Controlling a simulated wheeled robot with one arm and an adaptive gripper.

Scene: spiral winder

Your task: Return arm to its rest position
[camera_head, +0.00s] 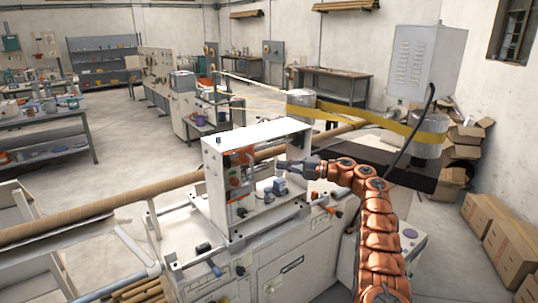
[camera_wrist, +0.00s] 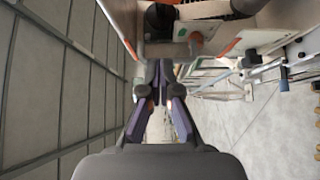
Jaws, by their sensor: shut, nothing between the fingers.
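My copper-coloured arm rises from the lower right in the head view and bends left towards the winder. My gripper (camera_head: 284,164) is at the right side of the white winder housing (camera_head: 256,131), close to its front opening. In the wrist view my gripper (camera_wrist: 159,72) has its dark fingers together at the tips, with nothing between them. The housing's metal frame (camera_wrist: 170,50) is just beyond the fingertips there; I cannot tell whether they touch.
A long brown tube (camera_head: 95,215) runs through the winder to the left. A yellow belt (camera_head: 360,125) stretches around two drums behind my arm. Cardboard boxes (camera_head: 497,235) stand on the floor at the right. Open floor (camera_head: 130,175) lies behind and left of the machine.

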